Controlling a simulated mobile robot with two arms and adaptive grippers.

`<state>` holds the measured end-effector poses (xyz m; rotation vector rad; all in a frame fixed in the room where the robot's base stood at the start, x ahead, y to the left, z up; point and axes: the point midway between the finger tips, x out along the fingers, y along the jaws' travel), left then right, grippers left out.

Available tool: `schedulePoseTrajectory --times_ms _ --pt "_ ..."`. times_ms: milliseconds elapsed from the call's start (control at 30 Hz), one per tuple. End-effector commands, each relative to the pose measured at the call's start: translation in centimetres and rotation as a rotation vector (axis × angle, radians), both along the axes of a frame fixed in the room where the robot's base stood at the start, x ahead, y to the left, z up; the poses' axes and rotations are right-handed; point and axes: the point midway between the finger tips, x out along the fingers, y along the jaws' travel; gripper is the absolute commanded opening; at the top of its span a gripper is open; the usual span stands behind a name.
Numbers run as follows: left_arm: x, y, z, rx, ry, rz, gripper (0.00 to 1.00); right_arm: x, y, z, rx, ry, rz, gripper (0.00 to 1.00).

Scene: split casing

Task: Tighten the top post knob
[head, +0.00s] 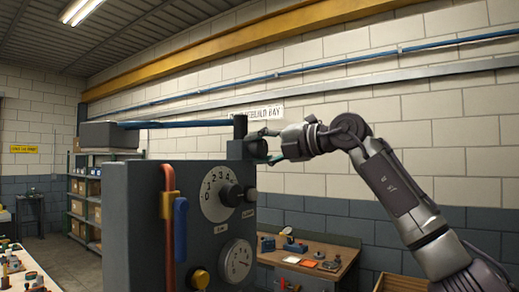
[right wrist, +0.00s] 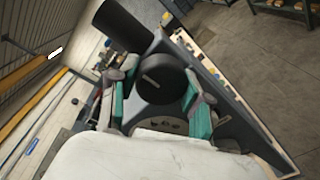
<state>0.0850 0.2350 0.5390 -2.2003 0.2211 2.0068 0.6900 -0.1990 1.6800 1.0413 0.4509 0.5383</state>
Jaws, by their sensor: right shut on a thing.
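The top post (head: 240,127) stands on the upper right corner of the grey casing (head: 140,225) in the head view. The dark top post knob (head: 257,148) sticks out to the right from the block under the post. My right gripper (head: 272,155) reaches it from the right and is shut on it. In the right wrist view, the round black knob (right wrist: 162,82) sits between the two teal finger pads of my gripper (right wrist: 158,105). The dark cylinder of the post (right wrist: 122,25) shows beyond it. My left gripper is in neither view.
The casing front carries a numbered dial (head: 219,193) with a black knob, a lower gauge (head: 236,261), a blue handle (head: 180,230) and a red pipe. A blue bar (head: 180,124) runs along the top. A wooden workbench (head: 325,250) stands behind on the right.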

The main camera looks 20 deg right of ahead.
Motion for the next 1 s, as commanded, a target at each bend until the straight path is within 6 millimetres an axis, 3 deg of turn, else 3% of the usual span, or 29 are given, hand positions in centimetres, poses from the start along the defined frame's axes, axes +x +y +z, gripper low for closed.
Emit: schedulePoseTrajectory --times_ms 167,200,333,733,1000 --pt "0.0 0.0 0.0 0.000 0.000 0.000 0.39 -0.1 -0.1 0.4 0.006 -0.007 -0.002 0.14" --pt "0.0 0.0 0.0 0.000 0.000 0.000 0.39 -0.1 -0.1 0.3 0.006 -0.006 -0.002 0.53" --pt "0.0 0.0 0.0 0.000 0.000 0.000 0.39 -0.1 -0.1 0.3 0.004 -0.005 -0.001 0.74" --pt "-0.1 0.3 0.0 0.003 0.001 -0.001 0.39 -0.6 -0.5 0.2 0.001 -0.003 0.000 0.74" --pt "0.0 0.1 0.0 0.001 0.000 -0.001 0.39 -4.5 -3.8 0.6 0.000 -0.005 -0.003 0.74"
